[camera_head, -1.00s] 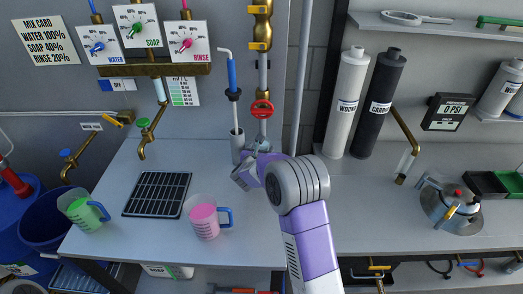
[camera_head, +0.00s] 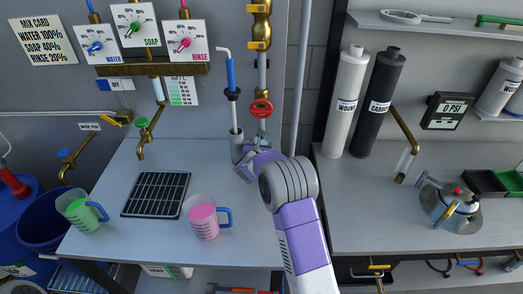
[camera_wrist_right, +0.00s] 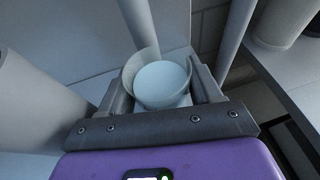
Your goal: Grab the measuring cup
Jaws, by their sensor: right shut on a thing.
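My right gripper (camera_head: 256,160) is at the back of the left counter, close to a grey upright cylinder. In the right wrist view the gripper (camera_wrist_right: 162,88) is shut on a round, open-topped cup (camera_wrist_right: 160,80) with a pale blue disc inside, one finger on each side. In the head view my gripper and arm mostly hide this cup. A clear measuring cup with pink contents and a blue handle (camera_head: 201,218) stands on the counter front. My left gripper is not in view.
A black drain grid (camera_head: 157,194) lies between the two jugs under a brass tap (camera_head: 146,140). The grey cylinder (camera_head: 237,145) and a red valve wheel (camera_head: 261,108) stand close to my gripper. A kettle-like metal vessel (camera_head: 450,208) is on the right counter.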

